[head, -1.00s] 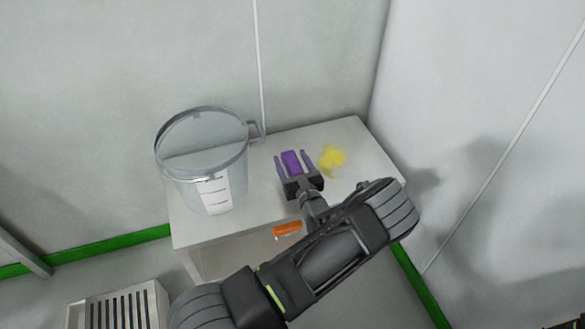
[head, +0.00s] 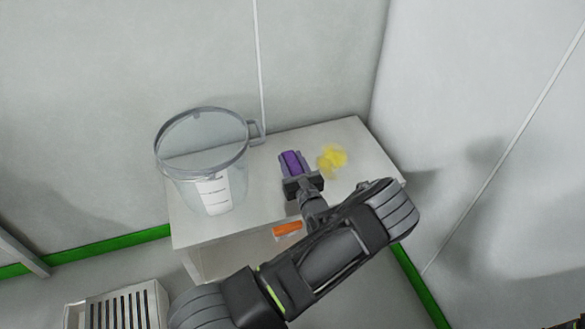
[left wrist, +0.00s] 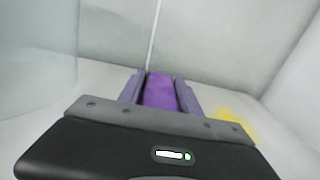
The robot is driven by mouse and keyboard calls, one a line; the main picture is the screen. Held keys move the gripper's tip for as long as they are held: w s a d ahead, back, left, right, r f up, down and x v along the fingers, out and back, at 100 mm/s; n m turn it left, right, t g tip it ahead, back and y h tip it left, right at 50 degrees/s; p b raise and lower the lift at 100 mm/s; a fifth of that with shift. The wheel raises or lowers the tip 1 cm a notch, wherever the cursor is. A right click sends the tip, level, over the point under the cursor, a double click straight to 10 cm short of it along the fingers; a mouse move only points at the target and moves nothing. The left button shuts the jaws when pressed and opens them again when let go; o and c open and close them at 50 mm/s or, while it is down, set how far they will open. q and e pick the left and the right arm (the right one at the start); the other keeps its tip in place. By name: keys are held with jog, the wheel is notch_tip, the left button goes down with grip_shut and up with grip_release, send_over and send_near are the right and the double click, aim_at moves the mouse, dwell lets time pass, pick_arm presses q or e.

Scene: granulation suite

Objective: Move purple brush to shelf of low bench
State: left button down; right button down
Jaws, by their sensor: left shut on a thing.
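The purple brush (head: 292,161) is on the top of the low bench (head: 352,138), between the clear vessel and a yellow patch. My left gripper (head: 291,160) is shut on it, with one finger along each side. In the left wrist view the brush (left wrist: 160,92) sits between the two fingers (left wrist: 158,90). Whether it still touches the bench top I cannot tell. The bench's lower shelf is mostly hidden behind my arm, and an orange item (head: 287,229) shows just below the top's front edge. My right gripper is not in view.
A large clear vessel (head: 207,165) with a handle stands on the bench's left part. A yellow powdery patch (head: 332,158) lies right of the brush. Walls close in behind and to the right. A slotted grey grate (head: 118,306) is at lower left.

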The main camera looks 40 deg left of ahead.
aim_at(291, 160)
pick_arm(q)
jog(key=shift+r, duration=0.1)
notch_tip(291, 160, up, 10)
jog(key=p, duration=0.3)
dwell(0.7)
